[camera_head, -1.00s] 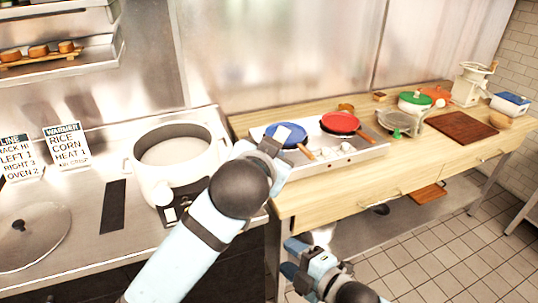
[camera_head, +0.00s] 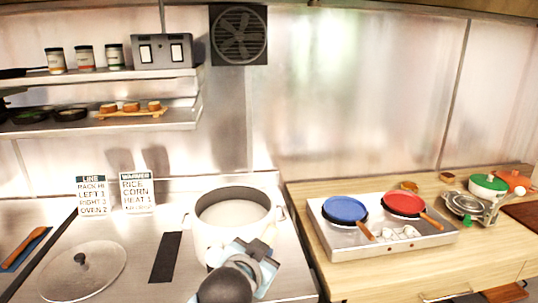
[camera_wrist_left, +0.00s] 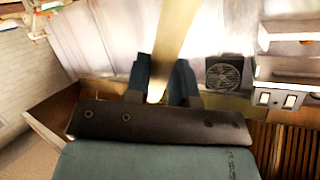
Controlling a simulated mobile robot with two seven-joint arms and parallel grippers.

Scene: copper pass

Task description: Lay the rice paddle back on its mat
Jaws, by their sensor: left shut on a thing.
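My left gripper (camera_head: 258,252) is at the front right of the white rice pot, seen from behind in the head view. It is shut on the rice paddle (camera_head: 268,234), of which only a small pale part shows there. In the left wrist view the paddle (camera_wrist_left: 176,42) is a long pale tan piece standing up between the dark fingers (camera_wrist_left: 163,85). A narrow dark mat (camera_head: 166,257) lies bare on the steel counter, left of the pot and apart from the gripper. My right gripper is not in view.
The open white pot (camera_head: 205,243) stands between mat and wooden table. A glass lid (camera_head: 84,272) lies left of the mat. Two signs (camera_head: 92,196) (camera_head: 137,192) stand behind. A wooden utensil (camera_head: 24,247) lies on blue at far left. A tray (camera_head: 340,250) holds blue and red pans.

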